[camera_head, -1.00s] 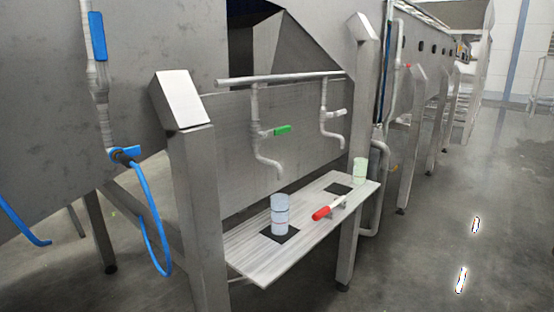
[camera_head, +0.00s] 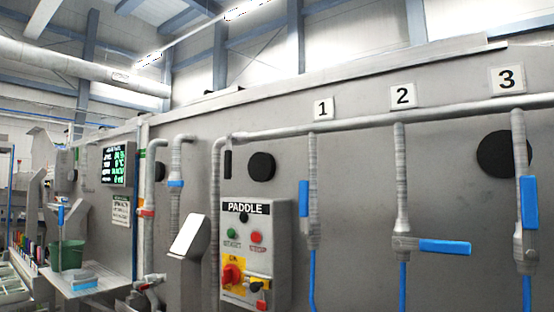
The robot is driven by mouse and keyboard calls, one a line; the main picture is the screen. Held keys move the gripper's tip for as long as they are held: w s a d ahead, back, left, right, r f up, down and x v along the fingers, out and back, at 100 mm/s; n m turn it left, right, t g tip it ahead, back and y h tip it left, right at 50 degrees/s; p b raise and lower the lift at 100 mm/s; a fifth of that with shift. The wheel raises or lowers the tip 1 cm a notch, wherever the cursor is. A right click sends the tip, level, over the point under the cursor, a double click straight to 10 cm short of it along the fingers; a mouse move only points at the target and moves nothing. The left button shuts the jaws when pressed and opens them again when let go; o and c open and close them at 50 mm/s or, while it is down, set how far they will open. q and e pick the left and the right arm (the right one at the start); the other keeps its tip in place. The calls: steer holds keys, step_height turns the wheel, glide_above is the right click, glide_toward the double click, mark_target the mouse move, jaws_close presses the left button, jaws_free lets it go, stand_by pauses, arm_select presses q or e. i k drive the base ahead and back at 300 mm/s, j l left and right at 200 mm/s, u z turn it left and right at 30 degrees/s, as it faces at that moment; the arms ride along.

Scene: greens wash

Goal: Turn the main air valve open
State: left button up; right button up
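No valve in view carries a readable main air label, so I cannot tell which one it is. Three blue-handled valves hang from a horizontal pipe on a grey steel wall. The handle of valve 1 (camera_head: 304,207) is upright. The handle of valve 2 (camera_head: 445,246) lies level, pointing right. The handle of valve 3 (camera_head: 529,201) is upright. Further left, a vertical pipe has a small blue fitting (camera_head: 176,183), and another pipe has a red fitting (camera_head: 146,212). Neither of my grippers is in view.
A PADDLE control box (camera_head: 255,255) with buttons and a red knob sits left of valve 1. A lit display (camera_head: 114,164) is on the left. A green bucket (camera_head: 67,256) stands on a shelf at far left. The floor is hardly visible.

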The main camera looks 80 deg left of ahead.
mark_target(227, 151)
steer(key=u, duration=2.9)
steer(key=z, duration=0.45)
steer(key=j+z, duration=0.1)
steer(key=z, duration=0.35)
steer(key=j+z, duration=0.1)
steer(key=z, duration=0.4)
steer(key=j+z, duration=0.1)
steer(key=z, duration=0.8)
steer(key=k+j+z, duration=0.1)
steer(key=j+z, duration=0.3)
steer(key=k+j+z, duration=0.15)
steer(key=z, duration=0.2)
steer(key=k+j+z, duration=0.15)
steer(key=z, duration=0.25)
steer(key=k+j+z, duration=0.4)
steer(key=k+z, duration=0.35)
steer(key=k, duration=0.15)
